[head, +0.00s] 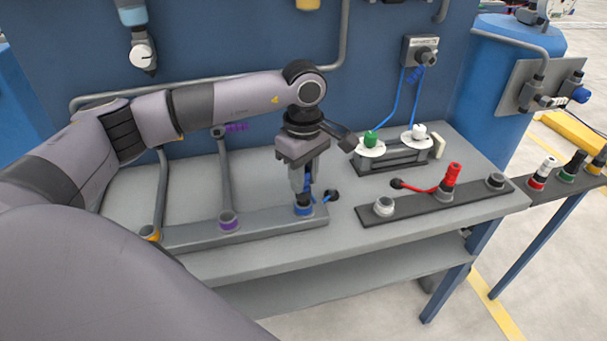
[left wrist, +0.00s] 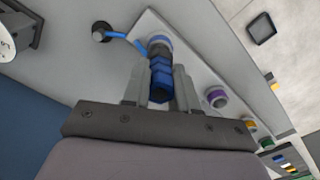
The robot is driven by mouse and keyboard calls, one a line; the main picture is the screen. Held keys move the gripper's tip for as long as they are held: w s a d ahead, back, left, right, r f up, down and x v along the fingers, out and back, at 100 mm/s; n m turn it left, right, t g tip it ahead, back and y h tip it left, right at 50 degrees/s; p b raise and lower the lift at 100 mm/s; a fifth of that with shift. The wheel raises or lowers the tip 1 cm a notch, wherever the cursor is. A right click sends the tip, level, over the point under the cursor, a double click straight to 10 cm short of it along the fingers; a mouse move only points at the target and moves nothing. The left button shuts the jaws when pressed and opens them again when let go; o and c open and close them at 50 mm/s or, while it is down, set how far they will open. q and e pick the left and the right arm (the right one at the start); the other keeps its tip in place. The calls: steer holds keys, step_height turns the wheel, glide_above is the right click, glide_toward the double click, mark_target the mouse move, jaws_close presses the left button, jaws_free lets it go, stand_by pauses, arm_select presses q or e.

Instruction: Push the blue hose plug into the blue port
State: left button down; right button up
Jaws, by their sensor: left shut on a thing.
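My left gripper (head: 302,188) points straight down at the table and is shut on the blue hose plug (head: 307,197). In the left wrist view the plug (left wrist: 161,76) sits between the two fingers (left wrist: 160,92). The blue port (head: 303,210) is at the right end of a grey rail, directly under the plug. It also shows in the left wrist view (left wrist: 160,39), in line with the plug's far end. The plug's end meets the port; how deep it sits I cannot tell. A short blue hose (left wrist: 120,37) runs to a dark table fitting. My right gripper is out of view.
The purple port (head: 228,220) and yellow port (head: 150,233) share the grey rail (head: 270,224). To the right stand a black rail (head: 435,206) with a red plug (head: 449,178) and a fixture with white discs (head: 370,147). Grey pipes and a blue panel rise behind.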

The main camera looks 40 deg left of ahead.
arm_select(q)
steer(key=shift+f+b, duration=0.8)
steer(key=shift+f, duration=0.2)
steer(key=c, duration=0.8)
jaws_free()
steer(key=shift+r, duration=3.65)
